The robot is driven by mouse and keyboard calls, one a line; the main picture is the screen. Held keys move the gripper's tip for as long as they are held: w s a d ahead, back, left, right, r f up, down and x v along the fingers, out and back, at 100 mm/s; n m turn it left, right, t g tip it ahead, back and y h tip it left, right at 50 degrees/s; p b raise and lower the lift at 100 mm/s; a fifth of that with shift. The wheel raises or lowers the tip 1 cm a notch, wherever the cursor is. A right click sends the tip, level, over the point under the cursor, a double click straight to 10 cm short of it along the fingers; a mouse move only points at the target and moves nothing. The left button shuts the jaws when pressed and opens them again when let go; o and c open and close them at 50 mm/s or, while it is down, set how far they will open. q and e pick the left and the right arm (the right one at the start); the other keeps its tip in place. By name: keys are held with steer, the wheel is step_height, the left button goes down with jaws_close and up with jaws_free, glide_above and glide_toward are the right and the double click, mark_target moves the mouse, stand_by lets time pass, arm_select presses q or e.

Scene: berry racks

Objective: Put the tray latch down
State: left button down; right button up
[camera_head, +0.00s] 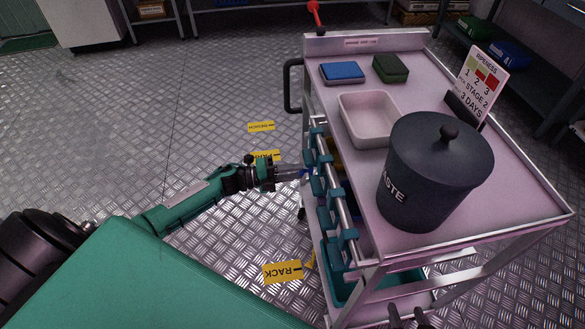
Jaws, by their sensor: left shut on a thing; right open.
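My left gripper (297,172) reaches in from the left to the near-left side of the cart. It is shut on a small part at the cart's side rail, which appears to be the tray latch; a bit of blue shows at its fingertips. The fingers cover most of this part, so I cannot tell its angle. Several teal clips (349,236) line the metal side rail. A teal tray (407,286) shows on the cart's lower level. My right gripper (409,318) is open at the bottom edge, in front of the cart, and only partly in view.
The cart top (505,190) holds a dark waste bin (425,185), an empty white tray (368,98), a blue pad (342,71), a green pad (390,68) and a ripeness sign (475,82). A black handle (288,86) juts left.

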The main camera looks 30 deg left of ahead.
stand_by(0.4)
arm_select(q)
steer(key=c, duration=1.2)
jaws_free()
steer(key=shift+s, duration=0.1)
steer(key=v, duration=1.3)
steer(key=shift+s+a+p, duration=0.25)
steer(key=shift+a+p, duration=0.05)
arm_select(e)
steer(key=shift+s+d+g+h, duration=0.1)
steer(key=shift+d+g+h, duration=0.2)
steer(key=shift+d, duration=0.3)
steer(key=shift+s, duration=0.15)
